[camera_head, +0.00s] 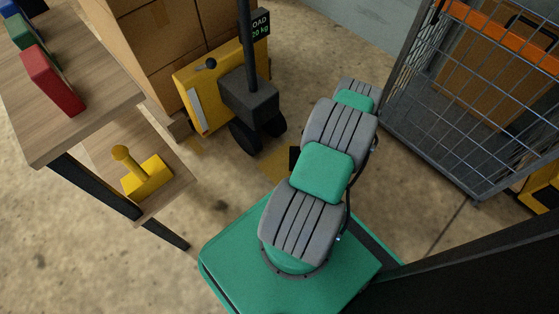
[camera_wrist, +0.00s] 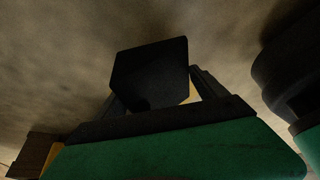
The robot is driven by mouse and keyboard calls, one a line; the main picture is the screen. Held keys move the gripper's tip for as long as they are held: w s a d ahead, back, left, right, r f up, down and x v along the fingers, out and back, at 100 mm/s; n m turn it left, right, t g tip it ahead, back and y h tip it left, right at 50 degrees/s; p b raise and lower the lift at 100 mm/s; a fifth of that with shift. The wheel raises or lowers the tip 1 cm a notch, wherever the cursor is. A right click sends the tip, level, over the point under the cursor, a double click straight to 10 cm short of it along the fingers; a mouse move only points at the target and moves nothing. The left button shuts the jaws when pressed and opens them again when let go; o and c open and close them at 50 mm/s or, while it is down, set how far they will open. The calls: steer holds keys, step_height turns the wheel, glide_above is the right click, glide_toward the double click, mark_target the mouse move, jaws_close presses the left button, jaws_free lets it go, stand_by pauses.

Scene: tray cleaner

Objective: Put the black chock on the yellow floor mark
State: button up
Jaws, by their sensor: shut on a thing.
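The black chock (camera_wrist: 150,70) fills the middle of the wrist view. My gripper (camera_wrist: 157,88) is shut on it, with a dark finger on each side. In the head view my arm hides the gripper, and only a small dark piece, probably the chock (camera_head: 294,157), shows at the arm's left edge. The yellow floor mark (camera_head: 276,162) is partly visible there, just left of my arm, and the rest is hidden. A little yellow also shows between chock and finger in the wrist view. I cannot tell whether the chock touches the floor.
A yellow pallet truck (camera_head: 205,90) with black wheels stands close behind the mark, by stacked cartons (camera_head: 150,45). A wire cage (camera_head: 450,110) stands at right. A wooden bench (camera_head: 90,95) with colored blocks and a yellow knobbed block (camera_head: 147,177) is at left.

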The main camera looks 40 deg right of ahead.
steer(key=b, duration=0.2)
glide_above(276, 166)
steer(key=s+d, duration=0.1)
steer(key=shift+d, duration=0.2)
step_height(276, 166, down, 4)
steer(key=shift+a+r+b, duration=0.1)
steer(key=shift+b, duration=0.95)
steer(key=shift+r, duration=0.2)
steer(key=o, duration=1.9)
steer(key=shift+f, duration=0.15)
steer(key=shift+o, duration=0.2)
